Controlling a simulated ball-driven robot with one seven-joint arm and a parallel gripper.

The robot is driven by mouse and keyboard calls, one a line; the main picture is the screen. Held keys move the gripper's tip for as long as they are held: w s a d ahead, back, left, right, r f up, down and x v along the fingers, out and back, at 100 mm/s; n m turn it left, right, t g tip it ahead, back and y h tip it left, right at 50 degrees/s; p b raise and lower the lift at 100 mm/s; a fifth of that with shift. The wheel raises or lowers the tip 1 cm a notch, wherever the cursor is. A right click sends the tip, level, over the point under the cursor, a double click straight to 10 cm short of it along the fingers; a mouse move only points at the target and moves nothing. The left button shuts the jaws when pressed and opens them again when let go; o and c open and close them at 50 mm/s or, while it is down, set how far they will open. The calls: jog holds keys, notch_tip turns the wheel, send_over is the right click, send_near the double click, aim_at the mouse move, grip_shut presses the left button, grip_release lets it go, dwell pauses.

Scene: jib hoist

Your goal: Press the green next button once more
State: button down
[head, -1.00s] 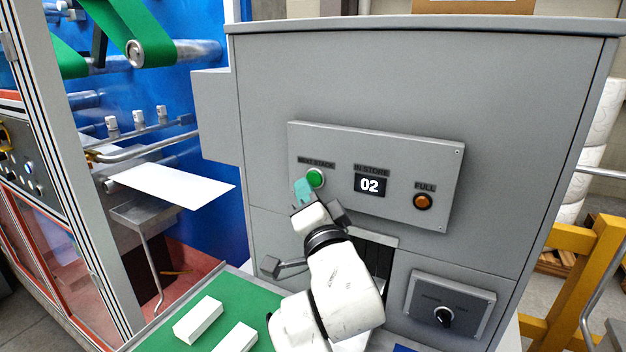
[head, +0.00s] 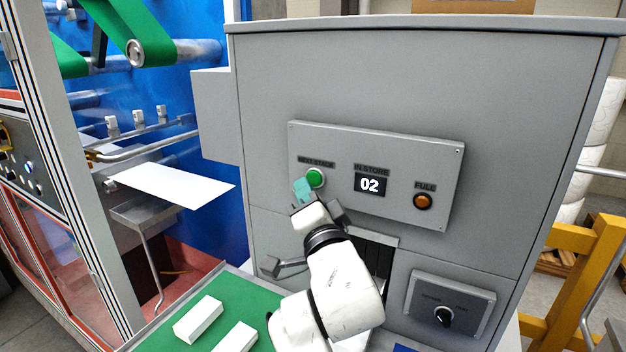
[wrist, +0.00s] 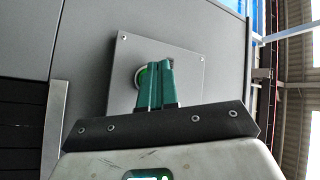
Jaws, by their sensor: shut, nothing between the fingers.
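The green next button (head: 315,177) sits at the left of a grey panel (head: 398,206) on the cabinet front, under a "NEXT STACK" label. My gripper (head: 302,187) has teal fingers, shut and empty, just left of and below the button in the head view. In the wrist view my gripper (wrist: 157,66) points at the panel and hides most of the green button (wrist: 140,78). I cannot tell whether the fingertips touch the button.
An orange button (head: 423,201) labelled "FULL" is at the panel's right. A dark slot (head: 383,262) opens below, beside a small box with a black knob (head: 444,316). White blocks (head: 198,320) lie on a green surface at lower left. A white sheet (head: 172,186) sticks out at left.

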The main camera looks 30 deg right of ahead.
jog(key=shift+d, duration=0.15)
dwell(0.6)
jog(key=shift+w+d, duration=0.2)
jog(key=shift+w+d, duration=0.3)
jog(key=shift+d, duration=0.1)
dwell(1.1)
jog(key=shift+s+a+b, duration=0.55)
jog(key=shift+a+b, duration=0.1)
jog(key=shift+s+a+b, duration=0.75)
jog(key=shift+a, duration=0.3)
jog(key=shift+s+a+b, duration=0.7)
jog(key=shift+a+b, duration=0.05)
jog(key=shift+a, duration=0.25)
